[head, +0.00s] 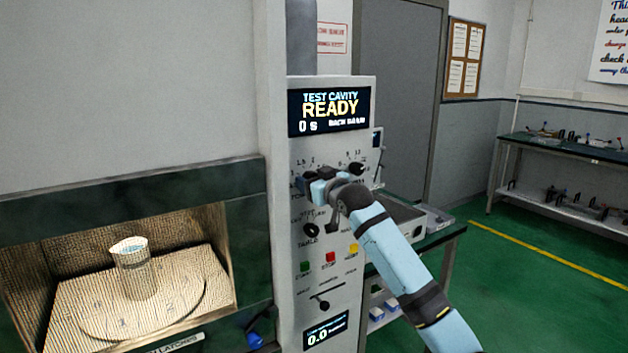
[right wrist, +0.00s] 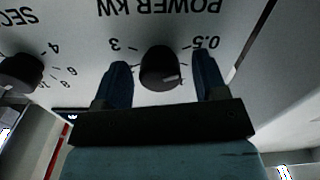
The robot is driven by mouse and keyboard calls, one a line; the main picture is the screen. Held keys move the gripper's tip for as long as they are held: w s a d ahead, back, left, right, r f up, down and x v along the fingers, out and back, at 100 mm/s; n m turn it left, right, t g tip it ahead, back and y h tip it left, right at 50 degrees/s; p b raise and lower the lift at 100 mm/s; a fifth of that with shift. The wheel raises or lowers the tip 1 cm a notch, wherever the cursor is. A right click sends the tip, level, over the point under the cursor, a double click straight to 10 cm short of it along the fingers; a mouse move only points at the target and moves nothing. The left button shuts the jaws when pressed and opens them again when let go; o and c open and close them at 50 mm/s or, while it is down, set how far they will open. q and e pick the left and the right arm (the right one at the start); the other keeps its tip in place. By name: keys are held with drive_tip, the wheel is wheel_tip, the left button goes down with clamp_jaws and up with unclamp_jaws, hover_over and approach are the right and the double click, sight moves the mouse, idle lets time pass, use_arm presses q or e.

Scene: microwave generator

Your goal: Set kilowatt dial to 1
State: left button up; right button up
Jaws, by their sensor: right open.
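The kilowatt dial (right wrist: 159,68) is a black round knob under the inverted "POWER KW" lettering in the right wrist view. Its pale pointer mark faces the lower right of that picture. The labels 3 and 0.5 show on either side of it; the labels below are hidden by my gripper. My right gripper (right wrist: 162,64) is open, with one finger on each side of the knob; I cannot tell if either touches it. In the head view my right gripper (head: 314,186) covers most of the dial on the panel. My left gripper is not in view.
A seconds dial (right wrist: 21,72) sits beside the kilowatt dial, and also shows in the head view (head: 357,168). The display (head: 329,110) reads READY, 0 s. Buttons (head: 330,259) and another knob (head: 311,230) lie below. A lit cavity with a beaker (head: 133,268) is at left.

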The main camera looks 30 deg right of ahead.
drive_tip(key=shift+c, duration=0.3)
drive_tip(key=c, duration=0.9)
drive_tip(key=shift+r+m+p, duration=0.1)
drive_tip(key=shift+m+p, duration=0.8)
drive_tip(key=shift+p, duration=0.2)
drive_tip(key=shift+m+p, duration=3.15)
drive_tip(key=shift+m, duration=0.35)
drive_tip(key=shift+f, duration=0.2)
